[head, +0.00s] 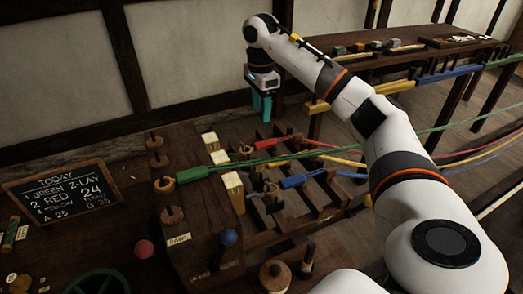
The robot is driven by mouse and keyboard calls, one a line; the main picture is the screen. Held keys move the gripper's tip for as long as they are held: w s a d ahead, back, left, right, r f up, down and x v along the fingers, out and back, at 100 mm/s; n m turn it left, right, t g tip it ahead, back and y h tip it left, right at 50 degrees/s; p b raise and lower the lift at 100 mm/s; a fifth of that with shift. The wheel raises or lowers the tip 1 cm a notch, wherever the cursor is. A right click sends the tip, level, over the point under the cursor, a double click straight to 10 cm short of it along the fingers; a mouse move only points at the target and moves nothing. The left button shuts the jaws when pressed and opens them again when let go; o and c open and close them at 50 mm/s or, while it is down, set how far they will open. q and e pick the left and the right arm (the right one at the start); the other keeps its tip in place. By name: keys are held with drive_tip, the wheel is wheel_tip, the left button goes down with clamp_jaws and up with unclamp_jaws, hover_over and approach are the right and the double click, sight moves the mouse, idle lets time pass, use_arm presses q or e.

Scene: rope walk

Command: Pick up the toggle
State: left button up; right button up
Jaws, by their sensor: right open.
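I cannot tell for sure which piece is the toggle; several small wooden pieces show and none is clearly it. My right gripper (262,106) points down with teal fingers above and behind the wooden rack (318,212). It is open, and I see nothing between its fingers. A green handle (192,174), a red handle (266,143) and a blue handle (294,181) lie at the rack with ropes running off to the right. My left gripper is not in view.
A dark wooden machine (190,225) with round knobs stands in the middle. A chalkboard (62,190), a red ball (144,249) and a green wheel (98,282) are at the left. A bench (330,43) with blocks stands behind. Taut ropes cross the right side.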

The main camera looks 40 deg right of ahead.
hover_over(263, 142)
drive_tip(key=f, duration=0.5)
drive_tip(key=shift+w+f+p, duration=0.25)
drive_tip(key=shift+f+p, duration=0.15)
drive_tip(key=f, duration=0.3)
drive_tip(key=f+p, duration=0.1)
drive_tip(key=shift+s+f, duration=0.15)
drive_tip(key=shift+s, duration=0.1)
drive_tip(key=shift+f, duration=0.5)
drive_tip(key=c, duration=0.9)
